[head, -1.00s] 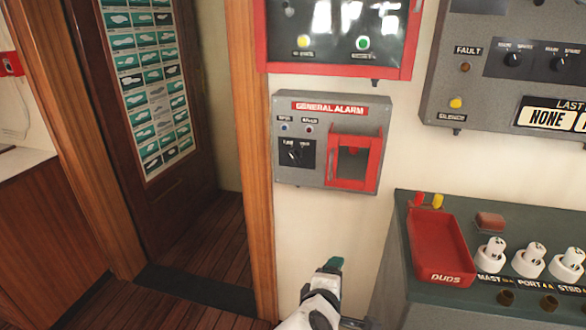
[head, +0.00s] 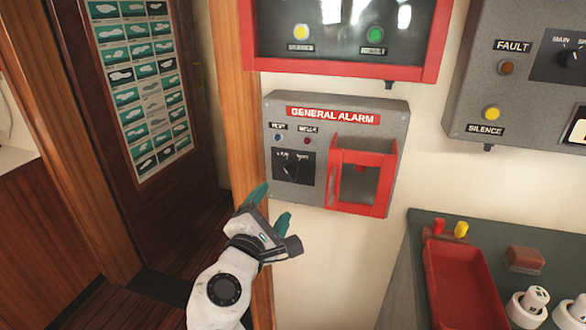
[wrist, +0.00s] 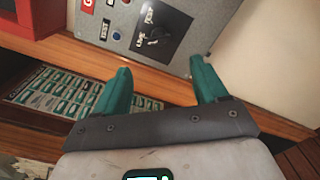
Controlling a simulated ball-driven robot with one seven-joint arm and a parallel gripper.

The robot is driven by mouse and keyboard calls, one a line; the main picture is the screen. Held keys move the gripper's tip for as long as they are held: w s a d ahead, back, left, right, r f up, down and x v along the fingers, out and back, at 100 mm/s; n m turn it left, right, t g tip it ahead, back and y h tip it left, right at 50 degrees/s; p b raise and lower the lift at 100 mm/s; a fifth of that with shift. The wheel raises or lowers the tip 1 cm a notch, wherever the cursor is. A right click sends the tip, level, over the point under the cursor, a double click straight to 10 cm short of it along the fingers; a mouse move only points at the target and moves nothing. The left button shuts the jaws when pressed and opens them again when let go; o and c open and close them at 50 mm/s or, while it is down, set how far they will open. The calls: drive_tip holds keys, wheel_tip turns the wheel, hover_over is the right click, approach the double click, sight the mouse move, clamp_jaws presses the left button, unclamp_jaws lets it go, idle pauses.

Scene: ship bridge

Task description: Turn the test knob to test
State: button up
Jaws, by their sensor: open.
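The test knob (head: 292,168) is a small black rotary knob on a dark square plate, on the left of the grey General Alarm box (head: 395,110) on the wall. It also shows in the wrist view (wrist: 155,35), beyond and between my fingertips. My gripper (head: 271,204), with teal fingers, is just below and left of the knob in the head view. Its fingers are apart with nothing between them, and they do not touch the knob. In the wrist view my gripper (wrist: 164,80) is also open.
A red guarded frame (head: 336,178) sticks out right of the knob. A red-edged panel (head: 350,72) hangs above the alarm box. A wooden door post (head: 233,110) stands to the left. A console with a red tray (head: 460,285) is at lower right.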

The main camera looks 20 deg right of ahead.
sight(289, 175)
drive_tip(key=x, duration=1.1)
drive_tip(key=shift+w, duration=0.15)
drive_tip(key=c, duration=1.1)
drive_tip(key=shift+o, duration=0.2)
